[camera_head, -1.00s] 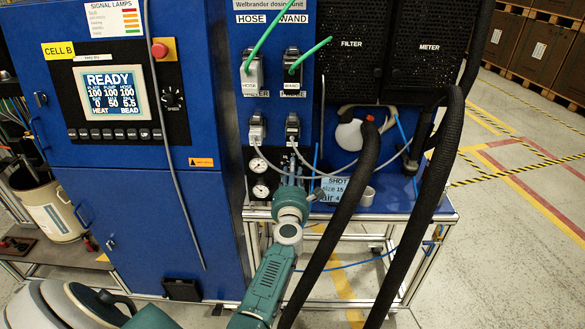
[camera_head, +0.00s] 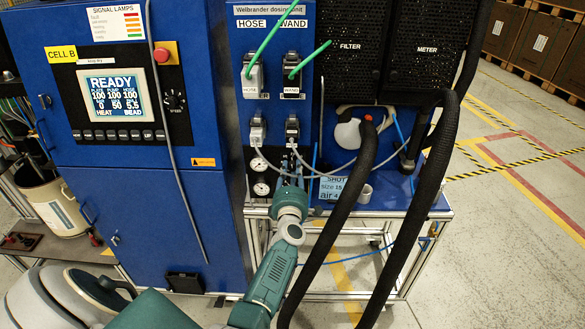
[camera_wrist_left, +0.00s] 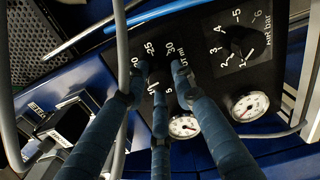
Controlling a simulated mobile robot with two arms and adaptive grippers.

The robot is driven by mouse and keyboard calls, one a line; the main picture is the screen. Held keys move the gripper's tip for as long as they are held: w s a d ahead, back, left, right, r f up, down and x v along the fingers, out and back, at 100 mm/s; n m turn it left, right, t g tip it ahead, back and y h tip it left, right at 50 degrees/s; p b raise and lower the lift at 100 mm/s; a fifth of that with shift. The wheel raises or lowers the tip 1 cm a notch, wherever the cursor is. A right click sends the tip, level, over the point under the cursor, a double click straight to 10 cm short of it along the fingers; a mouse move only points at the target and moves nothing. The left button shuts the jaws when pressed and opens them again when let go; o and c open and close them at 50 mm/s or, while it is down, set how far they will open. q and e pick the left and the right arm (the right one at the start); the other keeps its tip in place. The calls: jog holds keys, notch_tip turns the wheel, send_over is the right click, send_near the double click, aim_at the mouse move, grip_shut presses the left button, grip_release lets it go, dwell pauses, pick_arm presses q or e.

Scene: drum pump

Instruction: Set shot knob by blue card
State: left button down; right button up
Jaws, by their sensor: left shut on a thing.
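The blue card (camera_head: 331,190) hangs at the front right of the dosing unit. It reads "SHOT", "size 15" and "air 4", partly cut off by a black hose. My left gripper (camera_head: 290,172) reaches the panel under the unit. In the left wrist view my gripper (camera_wrist_left: 158,95) has its three fingers closed around the shot knob (camera_wrist_left: 158,72), which they mostly cover. My right gripper is out of view.
Two gauges (camera_wrist_left: 250,106) (camera_wrist_left: 184,126) sit close to the fingers. A grey cable (camera_wrist_left: 121,40) runs beside the left finger. Thick black hoses (camera_head: 345,215) hang right of my arm. The blue cabinet (camera_head: 150,210) stands left. A white cup (camera_head: 365,194) stands near the card.

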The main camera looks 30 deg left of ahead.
pick_arm(q)
jog(key=shift+a+m, duration=0.1)
jog(key=shift+m, duration=0.5)
jog(key=shift+s, duration=0.1)
jog(key=c, duration=1.4)
grip_release()
jog(key=shift+a, duration=0.1)
